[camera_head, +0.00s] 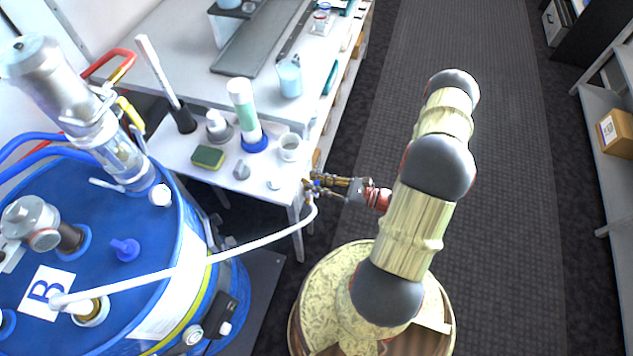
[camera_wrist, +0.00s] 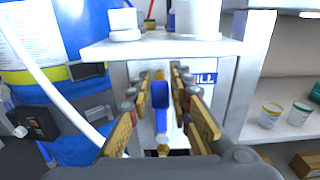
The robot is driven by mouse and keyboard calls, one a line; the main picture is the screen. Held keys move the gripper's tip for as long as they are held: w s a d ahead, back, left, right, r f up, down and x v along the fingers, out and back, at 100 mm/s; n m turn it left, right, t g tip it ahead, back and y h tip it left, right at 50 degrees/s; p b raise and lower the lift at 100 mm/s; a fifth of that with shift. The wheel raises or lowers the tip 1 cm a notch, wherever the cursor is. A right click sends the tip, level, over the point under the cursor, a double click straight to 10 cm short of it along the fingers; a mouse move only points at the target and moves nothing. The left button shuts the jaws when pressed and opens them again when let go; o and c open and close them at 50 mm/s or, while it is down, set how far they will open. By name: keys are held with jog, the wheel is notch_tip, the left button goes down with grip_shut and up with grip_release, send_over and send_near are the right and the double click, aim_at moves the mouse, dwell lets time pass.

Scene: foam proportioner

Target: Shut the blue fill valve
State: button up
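The blue fill valve handle (camera_wrist: 160,94) stands upright in the middle of the wrist view, in front of a white panel with a blue FILL label (camera_wrist: 204,77). My gripper (camera_wrist: 160,78) has its two fingers on either side of the handle, with a narrow gap showing on each side. In the head view my gripper (camera_head: 320,186) is at the front right corner of the small white table, where the blue of the valve (camera_head: 316,188) shows small, partly hidden by the fingers. A white hose (camera_head: 200,263) runs from the valve to the blue drum.
The blue drum (camera_head: 120,250), marked B, stands at the left. Shelves (camera_head: 605,110) stand at the far right. The dark floor between is clear.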

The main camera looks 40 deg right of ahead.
grip_shut()
